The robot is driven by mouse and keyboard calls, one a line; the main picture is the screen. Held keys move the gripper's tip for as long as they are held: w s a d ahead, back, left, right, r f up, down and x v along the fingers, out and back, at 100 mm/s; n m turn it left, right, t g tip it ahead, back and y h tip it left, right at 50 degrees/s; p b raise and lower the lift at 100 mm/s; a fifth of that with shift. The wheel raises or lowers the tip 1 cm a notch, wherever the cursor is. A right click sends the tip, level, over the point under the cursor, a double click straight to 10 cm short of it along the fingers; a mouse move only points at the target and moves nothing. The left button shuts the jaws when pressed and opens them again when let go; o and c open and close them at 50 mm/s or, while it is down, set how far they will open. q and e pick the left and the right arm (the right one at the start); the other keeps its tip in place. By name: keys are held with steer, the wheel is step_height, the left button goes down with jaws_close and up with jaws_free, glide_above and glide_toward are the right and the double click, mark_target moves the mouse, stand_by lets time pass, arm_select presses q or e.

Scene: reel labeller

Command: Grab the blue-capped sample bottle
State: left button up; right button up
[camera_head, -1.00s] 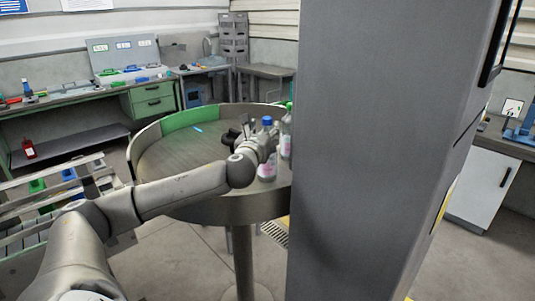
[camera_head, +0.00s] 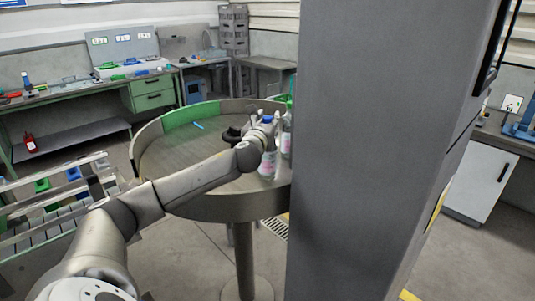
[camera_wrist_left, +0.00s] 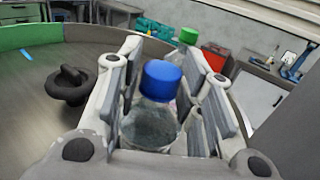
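The blue-capped sample bottle (camera_head: 267,166) stands upright near the right side of the round table (camera_head: 185,160). In the left wrist view the clear bottle (camera_wrist_left: 150,125) with its blue cap is between the fingers of my left gripper (camera_wrist_left: 165,95). The fingers are spread, one on each side, with a visible gap on the right; contact on the left is unclear. In the head view my left gripper (camera_head: 262,132) is at the bottle's upper part and hides some of it. My right gripper is not in view.
A green-capped bottle (camera_head: 287,135) stands close behind and to the right; its cap also shows in the left wrist view (camera_wrist_left: 188,36). A black knobbed object (camera_wrist_left: 70,85) lies on the table to the left. A large grey column (camera_head: 385,150) blocks the table's right side.

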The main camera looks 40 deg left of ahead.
arm_select(q)
jaws_close()
steer(key=shift+r, duration=0.1)
steer(key=shift+r, duration=0.1)
